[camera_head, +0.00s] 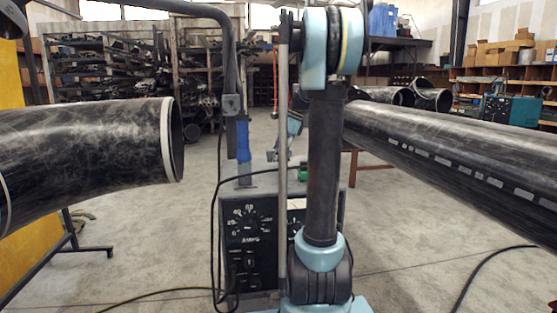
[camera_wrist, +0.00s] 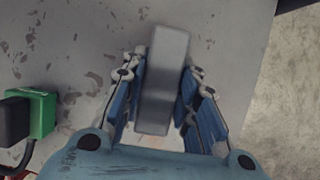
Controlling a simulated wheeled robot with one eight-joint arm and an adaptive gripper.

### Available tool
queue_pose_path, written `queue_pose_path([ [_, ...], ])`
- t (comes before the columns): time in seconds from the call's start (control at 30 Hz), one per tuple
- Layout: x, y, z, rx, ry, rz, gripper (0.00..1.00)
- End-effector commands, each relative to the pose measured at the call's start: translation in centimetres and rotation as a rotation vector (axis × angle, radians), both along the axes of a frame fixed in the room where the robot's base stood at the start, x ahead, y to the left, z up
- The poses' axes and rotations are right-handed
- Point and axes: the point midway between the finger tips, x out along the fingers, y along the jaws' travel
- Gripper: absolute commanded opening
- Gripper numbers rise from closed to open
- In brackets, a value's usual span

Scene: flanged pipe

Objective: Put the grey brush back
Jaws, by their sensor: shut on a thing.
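The grey brush (camera_wrist: 164,75) shows in the wrist view as a plain grey block, seen end-on and slightly blurred. My gripper (camera_wrist: 164,88) has its blue-padded fingers closed on both sides of it. Below is the worn grey top of the welding machine (camera_wrist: 80,50), with chipped paint. I cannot tell whether the brush touches this top. In the head view my arm stands in front of the machine (camera_head: 248,235), and my gripper (camera_head: 285,150) is mostly hidden behind the arm above the machine's top. The brush cannot be made out there.
A green connector (camera_wrist: 43,113) is left of my gripper; it also shows in the head view (camera_head: 304,175). A blue upright handle (camera_head: 243,141) stands at the machine's left. Large black pipes lie left (camera_head: 90,145) and right (camera_head: 450,155). Shelves stand behind; floor (camera_head: 390,240) is open.

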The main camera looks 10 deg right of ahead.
Motion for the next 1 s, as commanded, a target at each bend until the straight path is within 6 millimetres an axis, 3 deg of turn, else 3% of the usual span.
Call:
queue_pose_path([
  [0.13,0.0,0.0,-1.6,0.000,0.000,0.000,0.09],
  [0.97,0.0,0.1,-2.8,0.000,0.000,0.002,0.09],
  [1.0,0.0,0.1,-2.8,0.000,0.000,0.002,0.30],
])
